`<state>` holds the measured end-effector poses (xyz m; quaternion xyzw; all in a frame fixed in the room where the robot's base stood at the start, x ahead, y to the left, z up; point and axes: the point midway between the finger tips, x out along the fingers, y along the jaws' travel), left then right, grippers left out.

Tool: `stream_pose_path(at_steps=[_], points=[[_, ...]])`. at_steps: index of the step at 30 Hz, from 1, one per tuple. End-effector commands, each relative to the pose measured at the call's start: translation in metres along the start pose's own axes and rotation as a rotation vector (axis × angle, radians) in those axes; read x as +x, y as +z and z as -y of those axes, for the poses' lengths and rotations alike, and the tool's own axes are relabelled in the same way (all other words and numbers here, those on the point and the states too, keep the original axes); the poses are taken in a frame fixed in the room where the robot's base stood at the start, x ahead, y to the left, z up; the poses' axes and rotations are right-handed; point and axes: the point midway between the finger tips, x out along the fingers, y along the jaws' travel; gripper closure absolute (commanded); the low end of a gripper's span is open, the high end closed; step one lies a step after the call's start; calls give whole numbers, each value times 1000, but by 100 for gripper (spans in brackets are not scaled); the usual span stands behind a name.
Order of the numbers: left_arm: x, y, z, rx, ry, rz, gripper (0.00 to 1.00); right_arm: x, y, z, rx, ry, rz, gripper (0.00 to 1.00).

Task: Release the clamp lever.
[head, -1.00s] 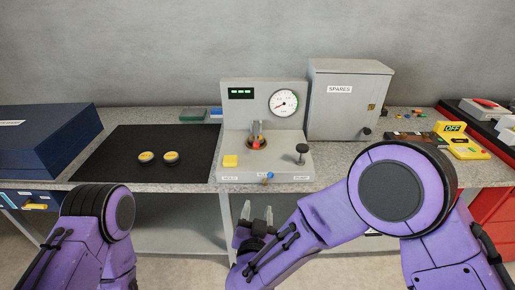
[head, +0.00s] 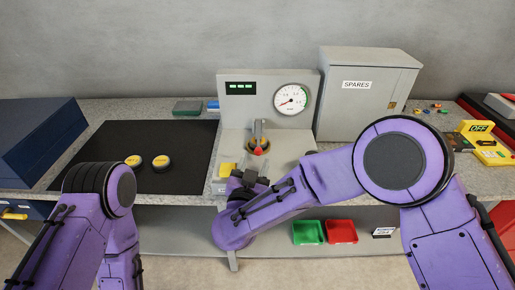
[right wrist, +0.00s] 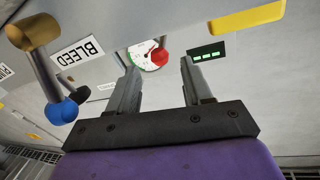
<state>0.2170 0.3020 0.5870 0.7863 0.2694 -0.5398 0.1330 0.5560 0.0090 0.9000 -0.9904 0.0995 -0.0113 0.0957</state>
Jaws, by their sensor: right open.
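The grey test stand (head: 228,110) carries an upright lever (head: 259,130), grey with red at its base; I take it as the clamp lever. In the right wrist view a red knob (right wrist: 160,57) shows between the fingers, beyond their tips; I cannot tell whether it is the lever's end. My right gripper (head: 247,176) is at the stand's front edge, in front of and below the lever, apart from it. In the right wrist view the gripper (right wrist: 160,68) is open and empty. My left gripper is out of view; only its arm shows.
A blue-ended bleed valve (right wrist: 62,108) is close left of the fingers in the right wrist view. A yellow block (head: 228,169) sits at the stand's front left. A gauge (head: 291,99) is behind. Two yellow-topped discs (head: 161,161) lie on the black mat (head: 110,145). A spares cabinet (head: 350,110) stands right.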

Motion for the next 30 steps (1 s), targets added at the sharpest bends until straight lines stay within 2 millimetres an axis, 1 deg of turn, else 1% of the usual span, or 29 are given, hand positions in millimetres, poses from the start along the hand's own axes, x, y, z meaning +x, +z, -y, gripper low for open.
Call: stream_pose_path(at_steps=[1, 3, 7, 11, 17, 18, 20, 21, 22, 27, 30], points=[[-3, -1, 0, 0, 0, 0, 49, 12, -1, -1, 3, 5, 2, 50], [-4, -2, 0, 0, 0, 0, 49, 26, 0, -1, 2, 4, 1, 50], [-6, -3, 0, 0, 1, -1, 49, 44, 0, 1, 2, 0, 1, 50], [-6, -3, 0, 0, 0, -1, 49, 52, 1, 1, 0, -2, 2, 50], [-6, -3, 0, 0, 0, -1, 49, 52, 1, 2, 0, -4, 1, 50], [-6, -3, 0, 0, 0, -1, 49, 52, 1, 2, 0, -4, 1, 57], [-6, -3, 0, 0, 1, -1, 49, 52, 1, 2, 0, -4, 1, 76], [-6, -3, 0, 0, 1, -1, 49, 52, 1, 2, 0, -4, 1, 89], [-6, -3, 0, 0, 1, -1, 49, 52, 1, 2, 0, -4, 1, 99], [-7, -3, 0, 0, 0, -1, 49, 52, 0, 2, 0, -3, 2, 100], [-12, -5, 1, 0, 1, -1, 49, 53, -4, -1, -2, 4, 10, 100]])
